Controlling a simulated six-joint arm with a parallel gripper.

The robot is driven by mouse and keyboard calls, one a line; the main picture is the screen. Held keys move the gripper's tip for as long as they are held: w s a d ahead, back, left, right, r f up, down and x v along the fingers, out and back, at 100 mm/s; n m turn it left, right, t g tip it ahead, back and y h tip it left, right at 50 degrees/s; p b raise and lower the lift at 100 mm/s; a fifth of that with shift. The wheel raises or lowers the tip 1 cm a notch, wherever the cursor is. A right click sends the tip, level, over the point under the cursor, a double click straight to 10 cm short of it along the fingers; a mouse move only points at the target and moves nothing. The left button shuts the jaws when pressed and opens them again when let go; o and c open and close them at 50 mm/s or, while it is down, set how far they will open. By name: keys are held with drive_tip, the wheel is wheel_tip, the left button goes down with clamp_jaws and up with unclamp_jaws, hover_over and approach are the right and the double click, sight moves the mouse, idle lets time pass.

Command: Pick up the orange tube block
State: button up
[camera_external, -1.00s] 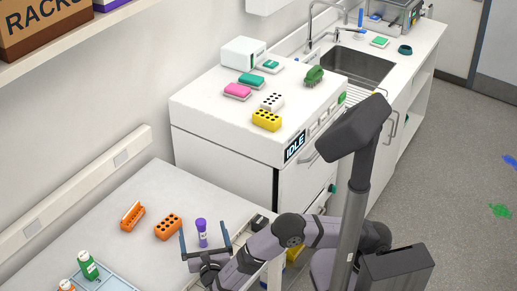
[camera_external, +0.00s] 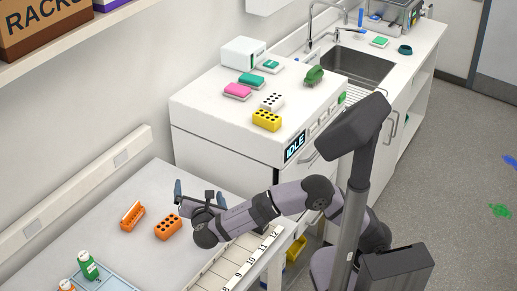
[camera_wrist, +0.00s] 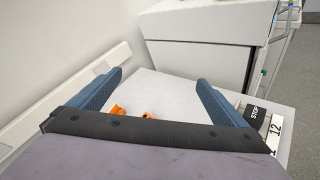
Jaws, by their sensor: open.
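The orange tube block (camera_external: 168,226), with dark holes in its top, sits on the grey-white table. A second orange item (camera_external: 132,216), like a slotted rack with a pale strip, lies just left of it. My gripper (camera_external: 200,194) is open and empty, raised above the table to the right of and beyond the block. In the wrist view the blue fingers of my gripper (camera_wrist: 159,82) are spread wide. Two small orange parts show there above the gripper's dark edge; I cannot tell for sure which is the block. The rest is hidden.
A numbered strip (camera_external: 247,262) runs along the table's right side. A wall rail (camera_external: 75,190) borders the left. A white cabinet (camera_external: 225,150) stands behind the table.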

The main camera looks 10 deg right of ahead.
drive_tip(key=w+a+r+m+g+y+p, duration=0.1)
drive_tip(key=w+a+m+g+y, duration=0.25)
drive_tip(key=m, duration=0.75)
drive_tip(key=w+a+r+m+g+y, duration=0.25)
drive_tip(key=a+m+g, duration=0.2)
drive_tip(key=m, duration=0.65)
approach(169, 223)
drive_tip(key=x, duration=0.3)
drive_tip(key=shift+w+f, duration=0.2)
drive_tip(key=shift+p+x, duration=0.65)
drive_tip(key=shift+x, duration=0.4)
drive_tip(key=p+x, duration=0.2)
drive_tip(key=shift+w+a+f+p, duration=0.15)
drive_tip(key=shift+a+p, duration=0.2)
drive_tip(key=shift+p+x, duration=0.6)
drive_tip(key=shift+x, duration=0.65)
drive_tip(key=shift+c, duration=0.6)
